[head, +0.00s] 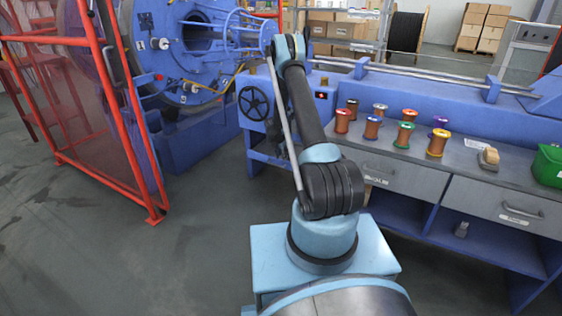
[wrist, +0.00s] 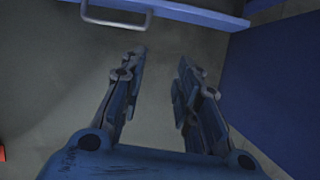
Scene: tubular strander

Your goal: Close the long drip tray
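In the wrist view a blue edge (wrist: 190,12) runs along the top, with a grey U-shaped handle (wrist: 118,20) at its left. This looks like the front of the long drip tray, but most of it is cut off by the picture's edge. My gripper (wrist: 156,62) is open and empty, with its fingers spread over grey floor. The handle is beyond the fingertips, to the upper left, and apart from them. In the head view my arm hides my gripper, and I cannot make out the tray for certain.
A blue panel (wrist: 280,85) stands close on the right in the wrist view. In the head view a red guard fence (head: 118,110) is at left, and a bench (head: 470,165) with several spools and two drawers is at right. Grey floor (head: 195,225) between is clear.

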